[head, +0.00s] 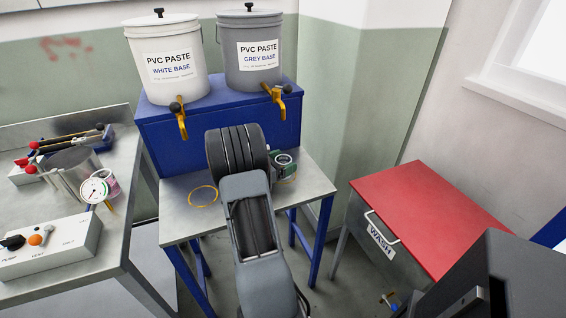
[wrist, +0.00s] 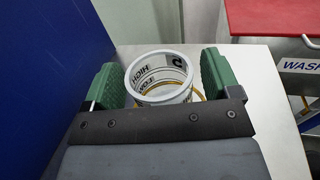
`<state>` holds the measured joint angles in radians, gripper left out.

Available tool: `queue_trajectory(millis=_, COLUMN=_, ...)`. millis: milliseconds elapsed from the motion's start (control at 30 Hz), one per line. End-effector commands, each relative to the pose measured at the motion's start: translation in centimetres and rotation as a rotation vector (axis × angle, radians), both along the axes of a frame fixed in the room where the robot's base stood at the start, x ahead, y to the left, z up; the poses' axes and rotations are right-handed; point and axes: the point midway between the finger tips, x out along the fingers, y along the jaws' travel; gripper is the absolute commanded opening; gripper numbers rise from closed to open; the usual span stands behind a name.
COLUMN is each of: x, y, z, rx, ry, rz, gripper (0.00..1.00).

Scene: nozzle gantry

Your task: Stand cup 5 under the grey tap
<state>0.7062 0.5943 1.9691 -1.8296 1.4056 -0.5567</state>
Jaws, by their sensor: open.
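Cup 5 (wrist: 160,82) is a short white cup with black lettering and a large 5; it stands upright on the metal table. In the head view the cup (head: 284,158) shows below the grey tap (head: 279,98), partly hidden by my arm. A yellow ring on the table shows by the cup's base in the wrist view (wrist: 200,93); I cannot tell whether the cup is fully inside it. My gripper (wrist: 160,75) is open, its green fingers on either side of the cup. I cannot tell whether they touch it. My arm covers much of the gripper in the head view.
The white tap (head: 181,120) hangs over an empty yellow ring (head: 202,196) at left. The blue stand (head: 150,125) carries both paste buckets close behind. A red-topped wash unit (head: 425,208) is at right. A bench with a gauge (head: 94,190) is at left.

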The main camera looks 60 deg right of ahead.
Motion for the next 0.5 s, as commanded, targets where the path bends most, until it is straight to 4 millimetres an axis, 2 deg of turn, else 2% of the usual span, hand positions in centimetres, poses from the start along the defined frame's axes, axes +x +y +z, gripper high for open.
queue_trajectory(millis=267, x=0.1, y=0.3, z=0.4, rx=0.000, ry=0.000, rz=0.002, gripper=0.82)
queue_trajectory(millis=500, x=1.9, y=4.1, z=0.4, rx=-0.001, ry=0.000, rz=0.006, gripper=0.82)
